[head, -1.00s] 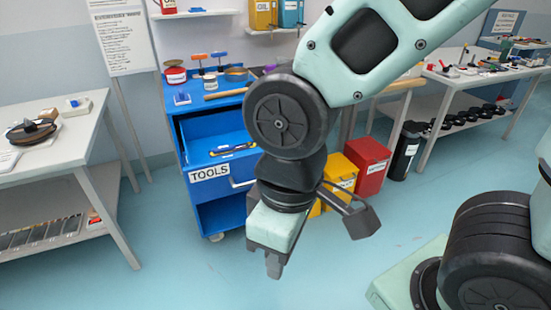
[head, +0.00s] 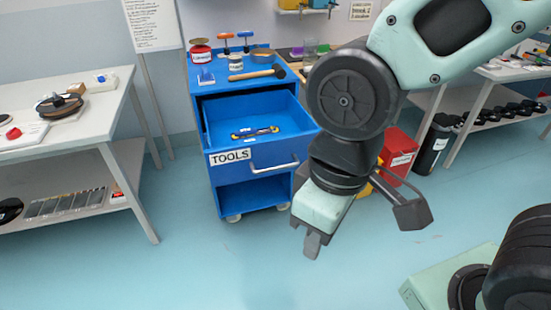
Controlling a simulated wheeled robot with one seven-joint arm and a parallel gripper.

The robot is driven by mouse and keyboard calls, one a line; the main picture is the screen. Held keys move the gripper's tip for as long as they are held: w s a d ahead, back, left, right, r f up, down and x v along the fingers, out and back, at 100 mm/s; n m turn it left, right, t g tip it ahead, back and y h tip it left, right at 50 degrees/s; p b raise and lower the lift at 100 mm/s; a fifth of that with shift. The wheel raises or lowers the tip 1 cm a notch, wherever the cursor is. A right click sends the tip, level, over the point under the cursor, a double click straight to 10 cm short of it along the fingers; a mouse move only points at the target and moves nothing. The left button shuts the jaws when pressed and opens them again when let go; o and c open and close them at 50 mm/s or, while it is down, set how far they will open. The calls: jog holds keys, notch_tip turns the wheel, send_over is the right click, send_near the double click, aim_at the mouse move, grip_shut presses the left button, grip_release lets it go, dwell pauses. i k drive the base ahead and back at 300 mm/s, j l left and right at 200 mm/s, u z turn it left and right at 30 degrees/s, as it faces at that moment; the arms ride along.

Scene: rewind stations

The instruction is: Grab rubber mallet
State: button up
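The rubber mallet (head: 256,74) lies on the top of the blue tool cart (head: 222,186), near its front edge. Its wooden handle points left and its black head is at the right. My gripper (head: 312,247) hangs pointing down in front of the cart and to its right, lower in the picture than the mallet and well apart from it. Its fingers show nearly edge-on, so I cannot tell whether they are open. I see nothing held.
The cart's drawer is open, with a yellow-and-black tool (head: 255,132) inside. A white table (head: 125,100) stands left, a red bin (head: 398,155) right. Floor before the cart is clear.

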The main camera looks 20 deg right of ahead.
aim_at(277, 70)
jog(key=i+l+u, duration=0.1)
jog(key=i+l, duration=0.25)
jog(key=i+l+u, duration=0.15)
jog(key=i+l, duration=0.2)
jog(key=i+l+u, duration=0.1)
jog(key=i+l, duration=0.25)
jog(key=l, duration=0.15)
jog(key=i+l+u, duration=0.15)
jog(key=i+l, duration=0.15)
jog(key=l, duration=0.2)
jog(key=i+l+u, duration=0.1)
jog(key=i+l, duration=0.2)
jog(key=l, duration=0.15)
